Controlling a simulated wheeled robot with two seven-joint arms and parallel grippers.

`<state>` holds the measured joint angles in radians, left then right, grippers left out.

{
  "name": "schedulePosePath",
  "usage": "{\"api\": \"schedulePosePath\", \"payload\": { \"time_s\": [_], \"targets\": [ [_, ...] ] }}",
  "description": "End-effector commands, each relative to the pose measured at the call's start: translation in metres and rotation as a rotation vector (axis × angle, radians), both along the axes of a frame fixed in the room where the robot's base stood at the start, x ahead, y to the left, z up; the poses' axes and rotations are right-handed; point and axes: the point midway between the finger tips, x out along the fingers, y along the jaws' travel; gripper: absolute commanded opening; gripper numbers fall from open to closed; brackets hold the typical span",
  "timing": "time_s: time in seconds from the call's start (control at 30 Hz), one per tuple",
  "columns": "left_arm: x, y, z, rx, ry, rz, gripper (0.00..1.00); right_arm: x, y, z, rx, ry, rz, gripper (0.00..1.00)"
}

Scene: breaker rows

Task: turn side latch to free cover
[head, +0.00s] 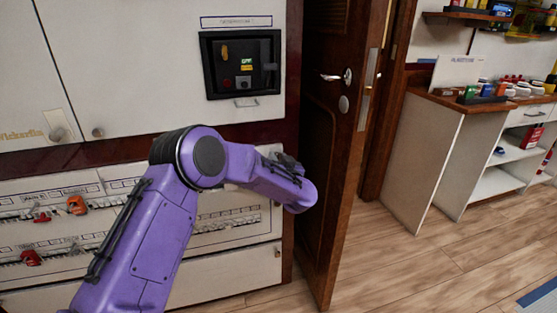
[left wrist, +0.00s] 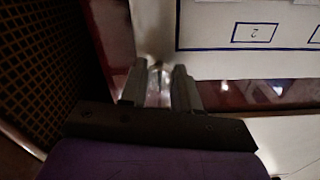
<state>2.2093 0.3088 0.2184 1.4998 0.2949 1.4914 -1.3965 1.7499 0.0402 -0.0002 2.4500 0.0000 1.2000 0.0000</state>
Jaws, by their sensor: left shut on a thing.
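In the left wrist view, my left gripper (left wrist: 160,82) is shut on a small shiny metal piece (left wrist: 158,78) at the edge of a white panel; it appears to be the side latch. Its shape and turn are mostly hidden between the fingers. The white cover (left wrist: 215,62), with a blue outline and a label reading 2, lies beside the fingers. In the head view my purple left arm reaches to the right edge of the lower breaker panel (head: 235,237) and hides the latch. My right gripper is not in view.
An open brown door (head: 325,150) stands close to the right of my left arm. A black control box (head: 240,65) is set in the white upper cabinet. Breaker rows with red (head: 31,258) and orange (head: 77,205) pieces run at lower left. Wooden floor (head: 420,265) is clear at right.

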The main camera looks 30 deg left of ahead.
Motion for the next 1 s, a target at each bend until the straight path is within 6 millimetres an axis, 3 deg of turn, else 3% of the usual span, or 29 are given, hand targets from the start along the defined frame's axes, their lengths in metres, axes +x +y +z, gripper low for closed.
{"api": "schedulePosePath", "payload": {
  "time_s": [0.37,1.0],
  "targets": [
    [0.0003,-0.0027,0.0002,-0.071,-0.081,0.000,0.01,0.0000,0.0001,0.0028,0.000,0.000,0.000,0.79],
    [0.0011,-0.0036,-0.0011,-0.450,-0.519,-0.001,0.01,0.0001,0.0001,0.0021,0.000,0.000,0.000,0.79]
  ]
}}
